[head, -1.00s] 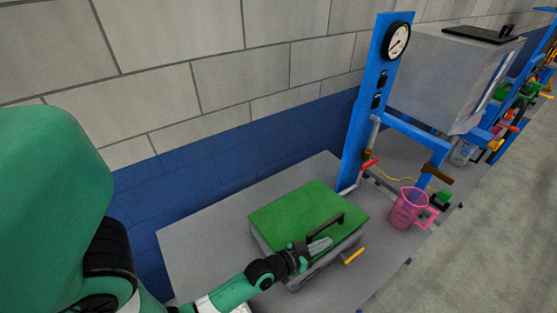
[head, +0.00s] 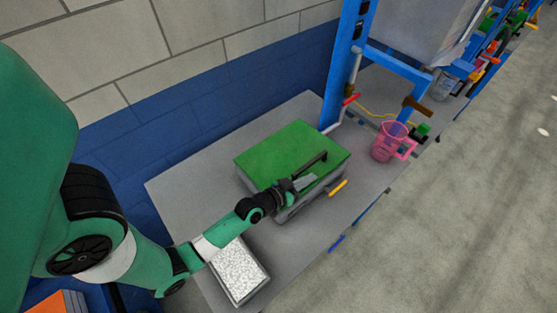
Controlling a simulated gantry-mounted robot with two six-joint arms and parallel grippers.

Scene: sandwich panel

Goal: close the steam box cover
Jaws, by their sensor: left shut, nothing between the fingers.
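The steam box is a grey box with a flat green cover (head: 290,151) in the middle of the head view. The cover lies flat over the box and looks level. A black bar handle (head: 308,168) stands on its front right part. My left gripper (head: 305,181) is shut and empty at the front edge of the cover, beside the handle; I cannot tell whether it touches. A yellow-handled lever (head: 338,188) sticks out from the front of the box. My right gripper is out of view.
A pink jug (head: 388,143) stands right of the box, near a blue frame (head: 338,80) with pipes and a red valve handle. A tray of white granular material (head: 240,274) lies under my left arm. The grey table (head: 190,188) is clear left of the box.

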